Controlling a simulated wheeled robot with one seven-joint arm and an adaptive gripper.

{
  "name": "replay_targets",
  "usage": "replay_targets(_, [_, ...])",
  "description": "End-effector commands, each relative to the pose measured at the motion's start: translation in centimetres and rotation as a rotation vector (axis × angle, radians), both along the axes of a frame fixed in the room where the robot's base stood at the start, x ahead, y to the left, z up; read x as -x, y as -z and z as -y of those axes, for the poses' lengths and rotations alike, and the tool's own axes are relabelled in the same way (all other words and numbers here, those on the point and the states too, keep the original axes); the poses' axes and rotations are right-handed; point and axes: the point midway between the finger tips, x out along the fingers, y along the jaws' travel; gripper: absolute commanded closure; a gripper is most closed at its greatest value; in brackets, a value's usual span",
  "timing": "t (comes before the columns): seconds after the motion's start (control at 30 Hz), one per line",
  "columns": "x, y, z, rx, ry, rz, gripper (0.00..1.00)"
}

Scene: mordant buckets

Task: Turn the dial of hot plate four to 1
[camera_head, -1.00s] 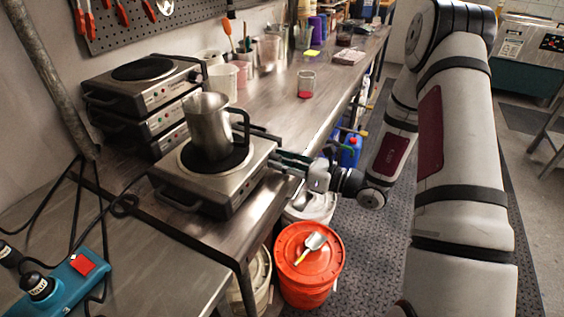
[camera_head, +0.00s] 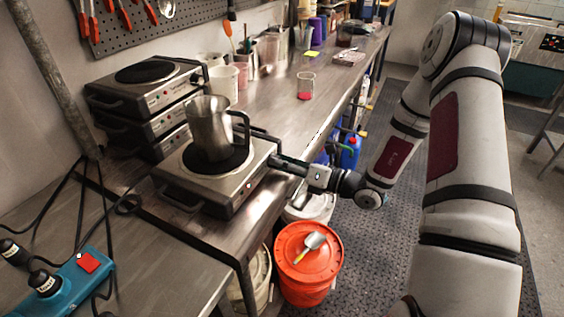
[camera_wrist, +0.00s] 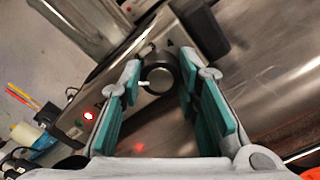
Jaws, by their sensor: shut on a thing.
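A hot plate (camera_head: 177,190) with a metal jug (camera_head: 207,128) on its dark heating disc stands at the near end of the bench. In the head view my gripper (camera_head: 281,164) reaches the panel from the right and hides the dial. The scale marks are too small to read.
More hot plates (camera_head: 140,90) are stacked behind on the left. A red light (camera_wrist: 88,116) glows on the panel. A beaker with red contents (camera_head: 305,88) stands farther along the bench. An orange bucket (camera_head: 300,285) with a scoop on its lid stands below my gripper.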

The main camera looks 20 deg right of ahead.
Motion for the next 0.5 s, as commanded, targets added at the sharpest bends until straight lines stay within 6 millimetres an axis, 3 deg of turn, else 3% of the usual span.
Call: replay_targets(0.5, [0.06,0.13,0.02,-0.096,0.0,-0.1,0.98])
